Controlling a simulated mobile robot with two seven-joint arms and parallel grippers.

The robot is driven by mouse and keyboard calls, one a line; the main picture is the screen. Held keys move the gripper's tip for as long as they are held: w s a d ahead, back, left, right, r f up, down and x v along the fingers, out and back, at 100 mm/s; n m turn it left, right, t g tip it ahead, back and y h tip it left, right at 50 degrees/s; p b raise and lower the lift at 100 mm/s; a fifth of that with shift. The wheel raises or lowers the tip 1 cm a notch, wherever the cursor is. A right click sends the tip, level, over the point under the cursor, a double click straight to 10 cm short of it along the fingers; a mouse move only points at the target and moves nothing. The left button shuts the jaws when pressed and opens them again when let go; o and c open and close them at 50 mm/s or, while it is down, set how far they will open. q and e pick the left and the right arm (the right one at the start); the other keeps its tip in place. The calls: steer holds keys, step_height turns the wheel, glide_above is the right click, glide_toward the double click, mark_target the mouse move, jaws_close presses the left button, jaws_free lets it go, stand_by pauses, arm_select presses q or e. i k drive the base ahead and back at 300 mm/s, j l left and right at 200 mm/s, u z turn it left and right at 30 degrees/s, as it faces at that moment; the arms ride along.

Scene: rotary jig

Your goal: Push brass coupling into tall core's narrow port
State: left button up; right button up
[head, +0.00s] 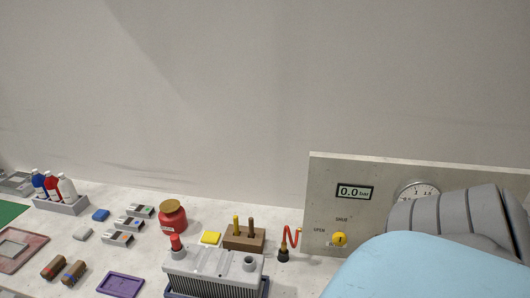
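A grey finned core (225,275) stands at the bottom centre on a dark blue base, its lower part cut off by the frame. A red plug (176,243) sits on its top left, and a round grey port (249,263) shows on its top right. A red coiled hose (291,237) stands right of the core and ends in a dark fitting with a brass-coloured part (283,254); I cannot tell whether this is the brass coupling. My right arm covers the lower right, with its gripper out of sight. My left gripper is not in view.
A panel (330,180) with a 0.0 bar display, a gauge and a yellow knob (339,239) stands behind. A brown block (244,238) with two pegs, a yellow pad (210,238) and a red jar (173,219) are near the core. A purple tray (121,285) lies left.

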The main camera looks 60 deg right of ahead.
mark_target(241, 277)
steer(key=j+z, duration=0.2)
steer(key=z, duration=1.1)
steer(key=i+l+z, duration=0.1)
steer(key=z, duration=0.5)
